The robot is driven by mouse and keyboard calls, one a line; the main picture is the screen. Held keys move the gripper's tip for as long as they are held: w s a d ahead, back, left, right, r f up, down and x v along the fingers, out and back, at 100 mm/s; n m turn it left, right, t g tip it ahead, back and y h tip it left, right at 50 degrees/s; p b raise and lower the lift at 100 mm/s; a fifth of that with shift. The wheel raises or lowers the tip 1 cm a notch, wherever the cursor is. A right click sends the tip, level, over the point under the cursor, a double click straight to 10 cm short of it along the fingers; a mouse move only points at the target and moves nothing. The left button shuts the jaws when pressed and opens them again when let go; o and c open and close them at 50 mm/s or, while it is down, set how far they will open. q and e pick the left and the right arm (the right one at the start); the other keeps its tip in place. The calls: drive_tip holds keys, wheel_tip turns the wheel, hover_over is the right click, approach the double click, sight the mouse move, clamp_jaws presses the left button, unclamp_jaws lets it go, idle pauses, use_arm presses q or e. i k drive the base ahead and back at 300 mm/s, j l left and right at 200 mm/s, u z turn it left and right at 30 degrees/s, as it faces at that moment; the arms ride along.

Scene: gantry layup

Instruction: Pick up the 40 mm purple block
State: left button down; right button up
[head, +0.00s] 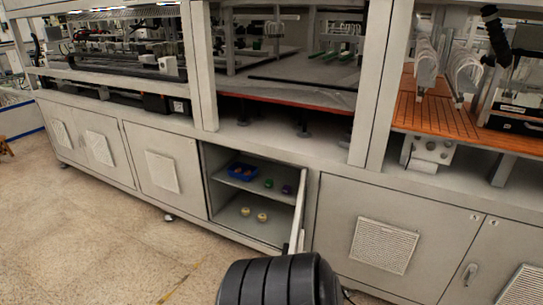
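A small purple block (286,189) sits on the upper shelf (228,179) inside an open cabinet, near the shelf's right end and close to the open door. It is small in the head view, so its size and exact shape cannot be read. A green object (269,183) stands just left of it. A blue bin (241,171) with something orange-brown inside is further left on the same shelf. No gripper fingers can be made out. A dark ribbed part, apparently mine, fills the bottom middle of the view.
The cabinet door (299,209) stands open on the right side of the opening. Two pale yellow objects (262,217) (245,211) sit on the cabinet's lower level. Closed cabinet doors flank the opening. The floor (110,230) in front at left is clear.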

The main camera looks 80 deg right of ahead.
sight(286, 189)
drive_tip(key=i+l+z, duration=0.15)
drive_tip(key=i+z, duration=0.65)
drive_tip(key=i+j+z, duration=0.15)
drive_tip(key=i+z, duration=0.25)
drive_tip(key=i+j+z, duration=0.4)
drive_tip(key=i+l, duration=0.1)
